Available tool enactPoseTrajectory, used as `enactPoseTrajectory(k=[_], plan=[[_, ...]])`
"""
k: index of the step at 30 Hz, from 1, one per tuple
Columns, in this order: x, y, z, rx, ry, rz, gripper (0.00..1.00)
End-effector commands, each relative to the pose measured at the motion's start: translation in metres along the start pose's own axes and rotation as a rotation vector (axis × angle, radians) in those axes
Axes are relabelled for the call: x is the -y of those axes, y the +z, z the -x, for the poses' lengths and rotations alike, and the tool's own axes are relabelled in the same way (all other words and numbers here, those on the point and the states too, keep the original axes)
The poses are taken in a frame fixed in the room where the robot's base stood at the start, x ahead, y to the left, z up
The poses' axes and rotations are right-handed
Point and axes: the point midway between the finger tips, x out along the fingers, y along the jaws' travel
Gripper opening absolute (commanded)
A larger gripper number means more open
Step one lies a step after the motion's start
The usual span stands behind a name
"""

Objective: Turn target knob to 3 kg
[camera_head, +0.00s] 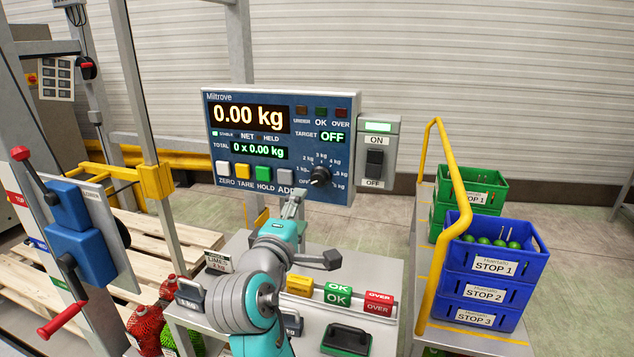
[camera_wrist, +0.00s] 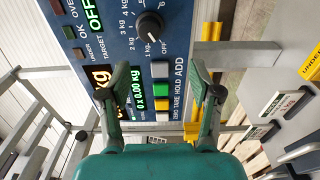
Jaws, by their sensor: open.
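The target knob (camera_head: 320,175) is a round black dial at the lower right of the blue Miltrove panel (camera_head: 229,99), ringed by kg marks. The TARGET display (camera_head: 333,137) reads OFF in green. The main display (camera_head: 248,115) reads 0.00 kg. My gripper (camera_head: 293,203) is below and left of the knob, in front of the panel's lower edge. In the wrist view my gripper (camera_wrist: 155,80) is open, with its fingers wide apart and nothing between them.
ZERO, TARE, HOLD and ADD buttons (camera_head: 264,173) line the panel left of the knob. An ON/OFF switch box (camera_head: 378,150) stands right of it. A yellow rail (camera_head: 434,260) and blue crates (camera_head: 484,289) are further right. A blue lever unit (camera_head: 80,250) stands left.

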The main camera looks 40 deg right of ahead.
Motion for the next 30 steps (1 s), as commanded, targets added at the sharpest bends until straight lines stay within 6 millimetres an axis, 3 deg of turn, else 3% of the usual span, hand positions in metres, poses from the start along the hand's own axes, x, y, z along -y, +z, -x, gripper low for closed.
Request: enactPoseTrajectory(k=[3,8,21,30], plan=[[-0.015,0.002,-0.001,0.029,-0.003,0.0,0.64],[-0.018,0.004,-0.008,0.04,-0.006,0.004,0.64],[-0.017,0.006,-0.079,0.039,-0.005,0.002,0.64],[-0.017,0.007,-0.107,0.038,-0.005,0.003,0.64]])
